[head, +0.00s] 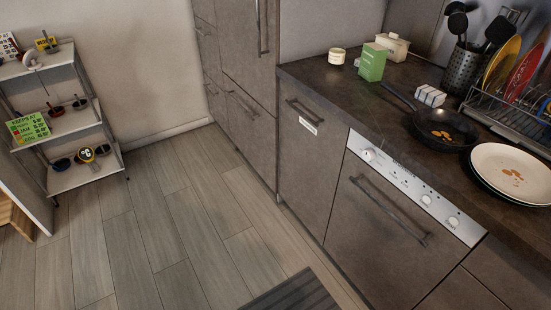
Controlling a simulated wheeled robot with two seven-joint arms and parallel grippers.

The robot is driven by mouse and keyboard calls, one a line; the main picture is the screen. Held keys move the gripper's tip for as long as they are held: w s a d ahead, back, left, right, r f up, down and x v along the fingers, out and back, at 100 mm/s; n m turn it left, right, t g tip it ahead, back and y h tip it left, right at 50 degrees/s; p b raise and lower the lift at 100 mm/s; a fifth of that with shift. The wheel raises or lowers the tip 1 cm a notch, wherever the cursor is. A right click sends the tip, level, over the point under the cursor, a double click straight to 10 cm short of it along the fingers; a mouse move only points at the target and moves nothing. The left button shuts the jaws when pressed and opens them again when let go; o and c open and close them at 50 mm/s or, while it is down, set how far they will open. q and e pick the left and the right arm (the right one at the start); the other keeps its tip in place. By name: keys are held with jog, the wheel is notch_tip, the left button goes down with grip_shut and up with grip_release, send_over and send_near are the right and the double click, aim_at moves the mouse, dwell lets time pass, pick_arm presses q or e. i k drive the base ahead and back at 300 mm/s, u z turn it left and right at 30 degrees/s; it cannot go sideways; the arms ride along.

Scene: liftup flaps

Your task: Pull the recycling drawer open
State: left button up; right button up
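A grey-brown cabinet front (306,165) stands under the counter, left of the dishwasher. It has a dark bar handle (305,111) near its top and a small white label (308,125) below the handle. The writing on the label is too small to read, so I cannot be sure this is the recycling drawer. The front looks closed, flush with its neighbours. Neither of my grippers is in view.
The counter (390,110) holds a pan (444,128), stacked plates (512,172) and a green box (371,63). Tall cabinets (245,95) stand behind. A shelf rack (75,125) stands left.

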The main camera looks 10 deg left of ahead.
aim_at(313, 142)
jog(key=u, duration=0.55)
jog(key=k, duration=1.3)
jog(key=z, duration=0.1)
jog(key=i, duration=0.7)
jog(key=z, duration=0.45)
jog(key=i, duration=0.95)
jog(key=u, duration=0.5)
